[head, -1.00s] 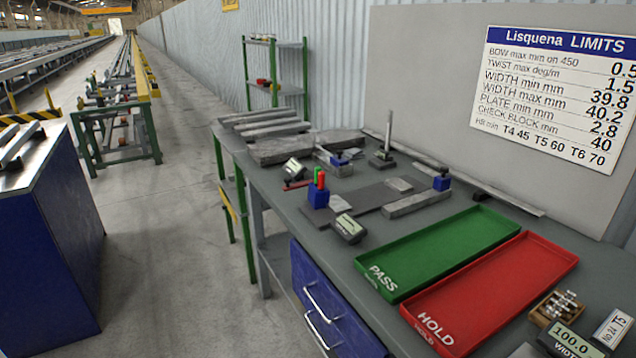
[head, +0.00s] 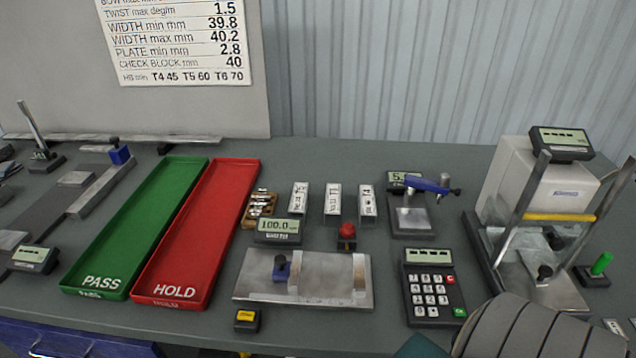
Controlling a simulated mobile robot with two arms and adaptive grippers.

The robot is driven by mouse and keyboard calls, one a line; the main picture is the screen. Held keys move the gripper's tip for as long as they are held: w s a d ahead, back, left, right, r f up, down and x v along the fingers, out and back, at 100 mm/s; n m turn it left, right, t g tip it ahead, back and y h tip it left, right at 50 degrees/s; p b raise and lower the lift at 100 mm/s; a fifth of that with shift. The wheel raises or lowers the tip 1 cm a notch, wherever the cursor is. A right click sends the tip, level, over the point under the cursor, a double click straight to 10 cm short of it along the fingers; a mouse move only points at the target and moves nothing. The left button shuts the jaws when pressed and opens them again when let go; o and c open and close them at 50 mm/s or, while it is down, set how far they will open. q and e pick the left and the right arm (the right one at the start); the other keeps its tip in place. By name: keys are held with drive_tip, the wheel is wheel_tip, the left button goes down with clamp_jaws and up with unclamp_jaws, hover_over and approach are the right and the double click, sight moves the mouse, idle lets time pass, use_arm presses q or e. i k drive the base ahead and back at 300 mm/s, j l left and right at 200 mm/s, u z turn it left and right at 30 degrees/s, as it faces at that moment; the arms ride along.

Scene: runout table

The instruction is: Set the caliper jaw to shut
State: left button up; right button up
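The caliper is a flat metal plate (head: 325,292) on the bench, in the lower middle of the head view. Neither of my grippers shows in the head view.
A green PASS tray (head: 140,225) and a red HOLD tray (head: 200,230) lie left. A red button (head: 347,236) stands behind the plate, a yellow-topped button (head: 246,320) in front. A keypad (head: 433,290) and a tester (head: 545,195) stand right. A grey ribbed shape covers the lower right corner.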

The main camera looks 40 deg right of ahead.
sight(284, 269)
drive_tip(key=l+z, duration=0.1)
drive_tip(key=z, duration=0.95)
drive_tip(key=i+j, duration=0.05)
